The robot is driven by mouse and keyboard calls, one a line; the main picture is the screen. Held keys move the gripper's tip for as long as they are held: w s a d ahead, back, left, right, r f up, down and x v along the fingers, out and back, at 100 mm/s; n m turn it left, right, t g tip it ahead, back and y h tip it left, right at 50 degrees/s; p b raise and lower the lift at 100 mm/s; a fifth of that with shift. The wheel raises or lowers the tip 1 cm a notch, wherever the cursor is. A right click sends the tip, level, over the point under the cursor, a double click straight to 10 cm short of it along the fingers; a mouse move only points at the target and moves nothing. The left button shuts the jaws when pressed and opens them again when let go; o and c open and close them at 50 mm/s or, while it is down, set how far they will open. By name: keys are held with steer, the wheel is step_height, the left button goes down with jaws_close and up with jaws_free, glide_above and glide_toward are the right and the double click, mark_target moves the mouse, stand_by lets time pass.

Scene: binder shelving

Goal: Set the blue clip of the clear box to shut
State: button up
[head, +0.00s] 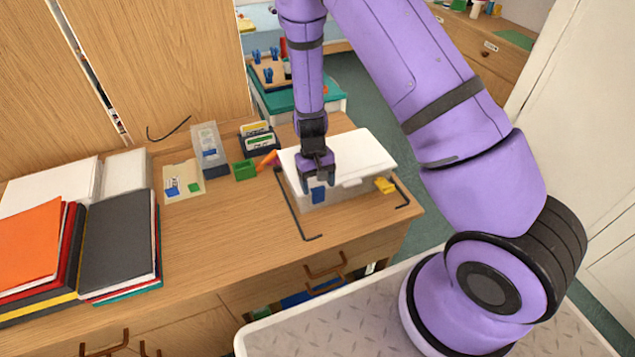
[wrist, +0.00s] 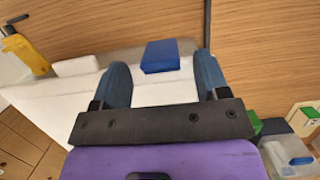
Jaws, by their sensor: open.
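The clear box (head: 325,198) stands near the desk's right end under a white lid (head: 365,152), which lies flat on it. The blue clip (head: 318,195) is on the box's front side, towards its left end; it also shows in the wrist view (wrist: 160,56). I cannot tell for sure whether this clip is up or down. My gripper (head: 318,182) points down over the front edge of the lid. In the wrist view its two fingers (wrist: 162,76) are apart, one on each side of the blue clip, with nothing held. I cannot tell whether they touch the lid.
A yellow clip (head: 385,185) sits at the box's right end, with a white clip (wrist: 77,65) between it and the blue one. Black bent rods (head: 291,208) flank the box. A green block (head: 245,170) and orange piece (head: 266,160) lie left. Desk front is clear.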

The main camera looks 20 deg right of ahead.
steer(key=v, duration=1)
steer(key=shift+r, duration=0.35)
steer(key=s+d+r+t, duration=0.1)
steer(key=s+r, duration=0.2)
steer(key=r, duration=0.5)
steer(key=s+d+r+t+y, duration=0.1)
steer(key=s+r+t, duration=0.15)
steer(key=r, duration=0.65)
steer(key=s+d+r+t, duration=0.1)
steer(key=s+r, duration=0.2)
steer(key=r, duration=0.5)
steer(key=s+d+r+t, duration=0.2)
steer(key=s+r, duration=0.3)
steer(key=s, duration=0.4)
steer(key=s+d+r+t+h, duration=0.1)
steer(key=s+d+r, duration=0.1)
steer(key=s+r, duration=0.3)
steer(key=s, duration=0.4)
steer(key=shift+r+t, duration=0.15)
steer(key=shift+t, duration=0.2)
steer(key=shift+w, duration=0.2)
